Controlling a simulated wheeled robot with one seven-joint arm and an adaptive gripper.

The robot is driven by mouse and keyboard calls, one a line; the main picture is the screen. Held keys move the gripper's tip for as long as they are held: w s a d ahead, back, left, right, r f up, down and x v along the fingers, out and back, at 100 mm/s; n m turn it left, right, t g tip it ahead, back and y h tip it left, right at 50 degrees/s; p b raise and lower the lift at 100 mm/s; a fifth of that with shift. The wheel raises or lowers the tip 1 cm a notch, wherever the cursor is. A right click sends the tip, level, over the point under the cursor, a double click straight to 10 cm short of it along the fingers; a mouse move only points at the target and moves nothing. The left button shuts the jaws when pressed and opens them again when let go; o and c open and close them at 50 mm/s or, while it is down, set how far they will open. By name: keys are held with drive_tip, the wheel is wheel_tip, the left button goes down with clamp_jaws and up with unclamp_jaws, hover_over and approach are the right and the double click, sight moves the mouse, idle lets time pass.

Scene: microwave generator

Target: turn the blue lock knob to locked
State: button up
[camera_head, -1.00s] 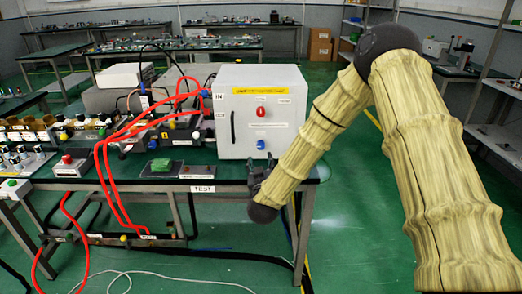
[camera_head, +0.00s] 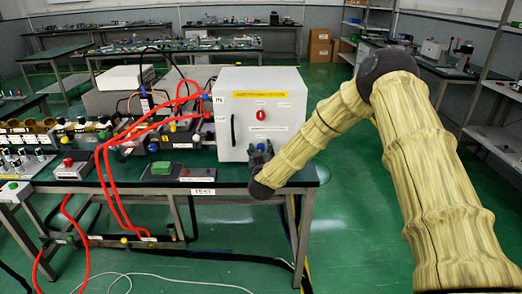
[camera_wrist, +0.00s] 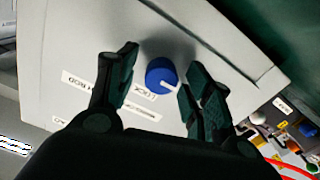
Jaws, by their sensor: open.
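The blue lock knob (camera_wrist: 161,76) sits on the front of the white box (camera_head: 287,113), and in the head view it shows as a small blue spot (camera_head: 260,147) just above my gripper. My gripper (camera_head: 259,158) is in front of the lower part of the box. In the wrist view my gripper (camera_wrist: 160,82) is open, with one finger to each side of the knob. Contact with the fingers cannot be told. A label by the knob (camera_wrist: 143,91) appears upside down and is partly readable as lock.
A red knob (camera_head: 261,115) sits higher on the box front, with a black handle (camera_head: 233,130) to its left. Red hoses (camera_head: 105,165) run left of the box. A green block (camera_head: 162,167) and a small panel (camera_head: 197,173) lie on the table in front.

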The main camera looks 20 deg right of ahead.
drive_tip(key=c, duration=1)
drive_tip(key=shift+m+b, duration=0.3)
drive_tip(key=m+b, duration=0.1)
drive_tip(key=m, duration=0.2)
drive_tip(key=shift+f+b, duration=0.15)
drive_tip(key=shift+b, duration=0.25)
drive_tip(key=m+b, duration=0.3)
drive_tip(key=m, duration=0.2)
drive_tip(key=shift+d, duration=0.1)
drive_tip(key=m+b, duration=0.3)
drive_tip(key=m, duration=0.1)
drive_tip(key=shift+d+f+m, duration=0.1)
drive_tip(key=shift+m, duration=0.3)
drive_tip(key=shift+m+b, duration=1.75)
drive_tip(key=shift+m, duration=0.55)
